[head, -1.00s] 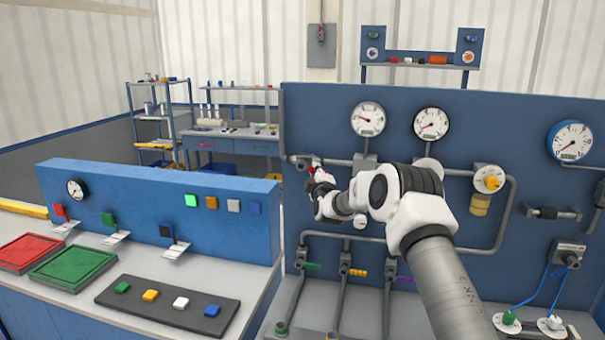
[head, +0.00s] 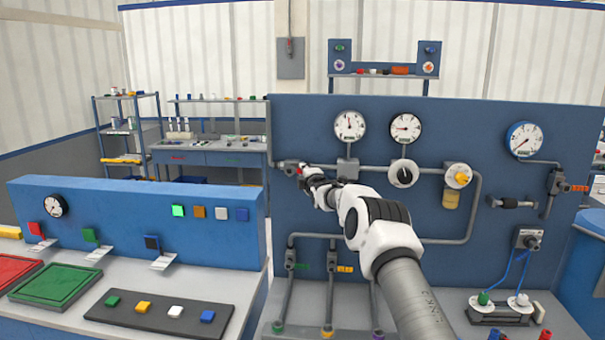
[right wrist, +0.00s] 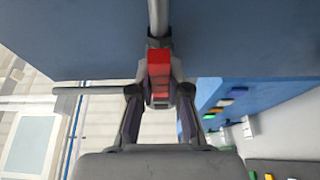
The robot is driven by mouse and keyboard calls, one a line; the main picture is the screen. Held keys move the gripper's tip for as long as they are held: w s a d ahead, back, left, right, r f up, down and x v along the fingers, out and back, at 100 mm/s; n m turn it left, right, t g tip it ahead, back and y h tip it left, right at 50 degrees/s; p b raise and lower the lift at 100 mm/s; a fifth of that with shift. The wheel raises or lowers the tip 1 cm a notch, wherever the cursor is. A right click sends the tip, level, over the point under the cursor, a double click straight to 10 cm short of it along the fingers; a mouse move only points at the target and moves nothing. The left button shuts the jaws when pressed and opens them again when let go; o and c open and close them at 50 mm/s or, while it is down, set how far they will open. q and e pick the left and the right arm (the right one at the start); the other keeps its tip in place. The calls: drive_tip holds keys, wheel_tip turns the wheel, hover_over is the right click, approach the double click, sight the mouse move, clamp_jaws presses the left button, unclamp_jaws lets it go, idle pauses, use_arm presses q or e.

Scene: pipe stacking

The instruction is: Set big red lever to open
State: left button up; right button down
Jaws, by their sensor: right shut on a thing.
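The big red lever (right wrist: 159,70) shows in the right wrist view, on a valve at the left end of the grey pipe. My right gripper (right wrist: 160,92) is shut on it, with a dark finger on each side of the red handle. In the head view the red lever (head: 300,169) is a small patch at the panel's left edge, mostly hidden by my right gripper (head: 305,174). The lever's exact angle is hard to tell there. My left gripper is not in view.
The blue panel (head: 330,210) carries the pipes, a left gauge (head: 350,126), a middle gauge (head: 406,128) and a yellow-handled valve (head: 458,175). A lower blue console (head: 130,205) with small coloured switches stands at the left. Lower pipes with coloured handles run beneath my right arm.

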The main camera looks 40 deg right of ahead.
drive_tip(key=shift+r, duration=0.25)
drive_tip(key=c, duration=1.2)
unclamp_jaws()
drive_tip(key=shift+o, duration=0.4)
drive_tip(key=shift+d+f, duration=0.15)
drive_tip(key=shift+f, duration=0.05)
drive_tip(key=v, duration=1.2)
drive_tip(key=shift+w, duration=0.1)
